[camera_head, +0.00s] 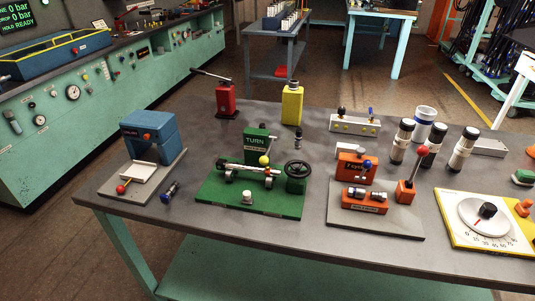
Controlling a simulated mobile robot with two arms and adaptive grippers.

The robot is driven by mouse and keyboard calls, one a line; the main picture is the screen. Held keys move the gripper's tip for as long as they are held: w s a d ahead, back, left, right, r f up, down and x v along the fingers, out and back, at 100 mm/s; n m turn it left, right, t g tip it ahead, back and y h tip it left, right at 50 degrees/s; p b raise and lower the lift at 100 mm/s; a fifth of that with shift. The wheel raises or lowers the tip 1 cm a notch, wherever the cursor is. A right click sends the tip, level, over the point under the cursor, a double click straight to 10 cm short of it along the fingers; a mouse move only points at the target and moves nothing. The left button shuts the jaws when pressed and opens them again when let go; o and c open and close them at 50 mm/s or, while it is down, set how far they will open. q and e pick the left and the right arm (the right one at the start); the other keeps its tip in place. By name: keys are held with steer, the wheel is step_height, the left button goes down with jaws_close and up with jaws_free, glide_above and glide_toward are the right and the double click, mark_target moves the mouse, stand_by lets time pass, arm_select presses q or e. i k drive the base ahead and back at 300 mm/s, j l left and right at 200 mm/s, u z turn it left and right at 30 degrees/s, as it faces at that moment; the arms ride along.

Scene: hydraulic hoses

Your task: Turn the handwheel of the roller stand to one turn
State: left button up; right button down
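The roller stand has a green base (232,201) and stands near the middle of the grey table. A black spoked handwheel (298,169) sits on a green block (296,185) at its right end. A green box marked TURN (256,146) rises at its back. A light bar lies across the rollers (268,182), with a yellow ball (264,160) by it. A pale knob (247,197) sits at the front of the base. Neither of my grippers shows in this view, and nothing touches the handwheel.
A blue device (150,133) with a red-knobbed tray stands left, a small dark fitting (170,191) beside it. An orange lever fixture (362,199) stands right, then a yellow dial panel (487,220). A red hand pump (226,99) and yellow block (292,104) stand behind.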

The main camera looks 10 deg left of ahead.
mark_target(296, 172)
steer(key=l+u, duration=0.2)
steer(key=l, duration=0.15)
steer(key=k+l+u, duration=0.25)
steer(key=l+u, duration=0.2)
steer(key=l, duration=0.3)
